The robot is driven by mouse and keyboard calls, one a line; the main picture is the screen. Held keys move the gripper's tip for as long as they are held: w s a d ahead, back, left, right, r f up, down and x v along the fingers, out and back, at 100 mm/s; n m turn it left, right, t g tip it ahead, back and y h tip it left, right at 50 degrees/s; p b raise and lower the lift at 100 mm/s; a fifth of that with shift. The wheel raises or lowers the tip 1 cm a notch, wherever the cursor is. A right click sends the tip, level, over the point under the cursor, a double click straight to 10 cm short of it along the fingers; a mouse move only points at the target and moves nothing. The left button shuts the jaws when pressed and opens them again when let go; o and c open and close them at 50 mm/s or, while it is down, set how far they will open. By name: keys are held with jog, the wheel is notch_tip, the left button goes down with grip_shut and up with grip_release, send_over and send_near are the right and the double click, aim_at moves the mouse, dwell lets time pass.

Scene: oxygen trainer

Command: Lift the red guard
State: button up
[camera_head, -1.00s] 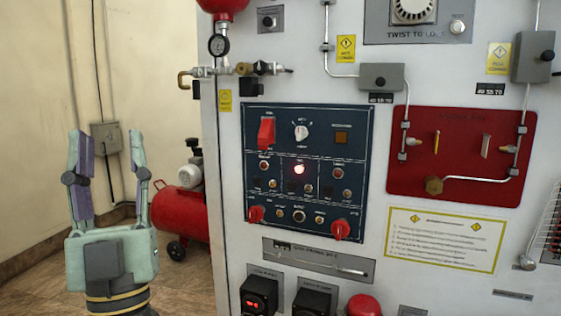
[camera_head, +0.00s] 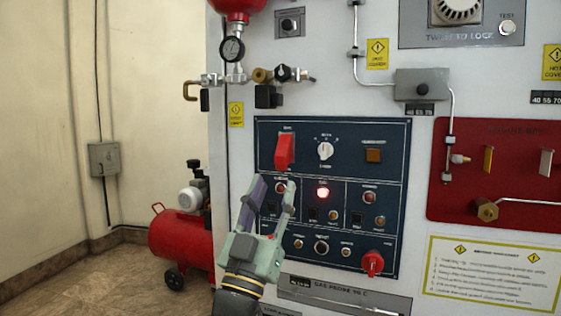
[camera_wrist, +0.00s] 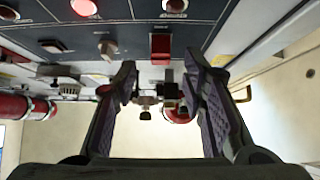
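The red guard (camera_head: 284,151) sits at the upper left of the dark blue control panel (camera_head: 389,245). It is a raised red cover, and it looks down. In the wrist view the red guard (camera_wrist: 160,46) shows between and beyond the fingertips. My gripper (camera_head: 273,184) is below the guard in the head view, in front of the panel's left side. In the wrist view my gripper (camera_wrist: 160,72) is open with nothing between its fingers. I cannot tell how far the fingertips are from the guard; no contact shows.
A lit red lamp (camera_head: 323,192) and a red knob (camera_head: 372,263) are lower. A gauge (camera_head: 232,49) and valves hang above. A red compressor (camera_head: 180,238) stands left.

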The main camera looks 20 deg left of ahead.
aim_at(281, 166)
jog(key=p+x, duration=0.1)
jog(key=x, duration=0.4)
jog(key=shift+w+r, duration=0.1)
jog(key=shift+c, duration=0.5)
grip_shut()
